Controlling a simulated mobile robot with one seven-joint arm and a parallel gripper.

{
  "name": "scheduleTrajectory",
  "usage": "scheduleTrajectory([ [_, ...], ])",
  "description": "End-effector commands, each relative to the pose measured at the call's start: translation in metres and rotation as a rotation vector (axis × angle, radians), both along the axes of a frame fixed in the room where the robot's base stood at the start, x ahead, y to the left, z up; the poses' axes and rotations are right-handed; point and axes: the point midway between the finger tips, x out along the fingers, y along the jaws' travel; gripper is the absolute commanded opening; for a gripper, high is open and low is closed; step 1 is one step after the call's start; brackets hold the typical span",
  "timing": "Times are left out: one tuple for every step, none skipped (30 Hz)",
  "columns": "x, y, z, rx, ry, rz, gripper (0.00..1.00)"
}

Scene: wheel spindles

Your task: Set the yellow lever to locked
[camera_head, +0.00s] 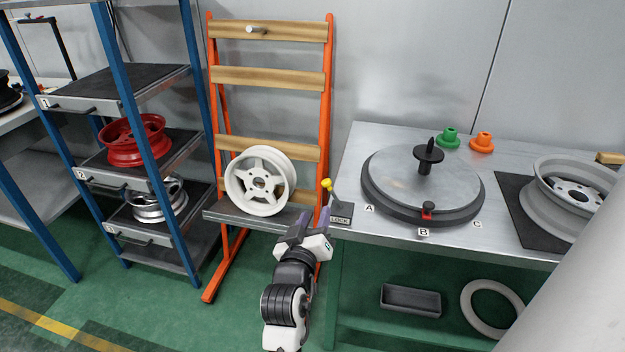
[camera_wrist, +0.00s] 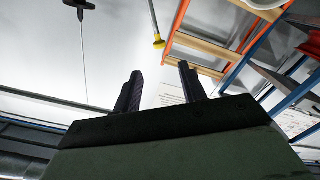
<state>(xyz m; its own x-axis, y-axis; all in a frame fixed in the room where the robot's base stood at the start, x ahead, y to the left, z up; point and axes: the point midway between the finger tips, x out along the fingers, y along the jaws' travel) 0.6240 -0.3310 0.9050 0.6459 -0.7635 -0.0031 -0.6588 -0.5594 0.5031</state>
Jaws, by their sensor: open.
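The yellow lever (camera_head: 327,185) has a round yellow knob on a thin stem and stands at the left end of the metal workbench. Its dark base plate (camera_head: 341,213) reads LOCK, and the stem leans up and to the left. My gripper (camera_head: 316,217) is just in front of and below the knob in the head view, with its tips partly hard to make out. In the wrist view my gripper (camera_wrist: 159,68) is open and empty. The yellow knob (camera_wrist: 159,42) shows beyond the gap between the fingers, apart from both.
A round turntable (camera_head: 400,198) with a black spindle (camera_head: 427,155) and a red pointer (camera_head: 427,208) at B sits right of the lever. An orange rack (camera_head: 328,90) holding a white wheel (camera_head: 260,181) stands close on the left. A silver wheel (camera_head: 545,185) lies on the right.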

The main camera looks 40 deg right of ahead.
Motion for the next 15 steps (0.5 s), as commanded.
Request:
scheduleTrajectory([
  [0.003,-0.004,0.001,0.001,0.001,-0.002,0.41],
  [0.005,-0.006,0.002,0.000,-0.001,-0.001,0.41],
  [0.009,-0.010,0.003,0.001,-0.002,0.000,0.41],
  [0.012,-0.013,0.003,0.001,-0.002,0.000,0.41],
  [0.016,-0.018,0.004,0.001,-0.002,0.000,0.41],
  [0.021,-0.024,0.004,0.001,-0.002,0.000,0.41],
  [0.025,-0.029,0.004,0.001,-0.003,0.000,0.41],
  [0.029,-0.033,0.005,0.001,-0.004,0.001,0.41],
  [0.035,-0.040,0.005,0.002,-0.004,0.002,0.41],
  [0.040,-0.045,0.005,0.000,-0.004,0.002,0.41],
  [0.044,-0.050,0.004,0.001,-0.003,0.002,0.41],
  [0.049,-0.056,0.005,0.001,-0.004,0.002,0.41],
  [0.053,-0.061,0.005,0.001,-0.004,0.002,0.41],
  [0.057,-0.066,0.005,0.002,-0.004,0.002,0.41],
  [0.062,-0.071,0.004,0.001,-0.003,0.003,0.41],
])
